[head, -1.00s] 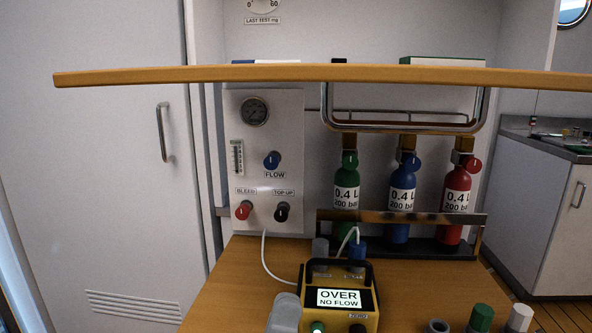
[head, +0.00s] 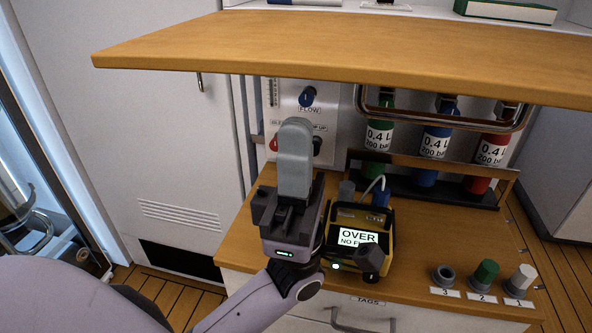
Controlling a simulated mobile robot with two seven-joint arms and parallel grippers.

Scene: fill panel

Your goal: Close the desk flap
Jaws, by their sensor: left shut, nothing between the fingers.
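The desk flap (head: 350,50) is a wide wooden board across the top of the head view. It sticks out roughly level over the worktop, with its front edge toward me. A chrome bar handle (head: 440,118) shows below it. My left gripper (head: 294,128) is shut and empty, its grey fingers pointing up. In the picture it lies below the flap's front edge, apart from it, in front of the white gauge panel (head: 322,95). My right gripper is not in view.
A yellow-black meter (head: 360,237) reading OVER NO FLOW stands on the wooden worktop (head: 420,260) beside my left gripper. Green, blue (head: 436,145) and red bottles stand in a rack behind. A green box (head: 505,11) lies beyond the flap.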

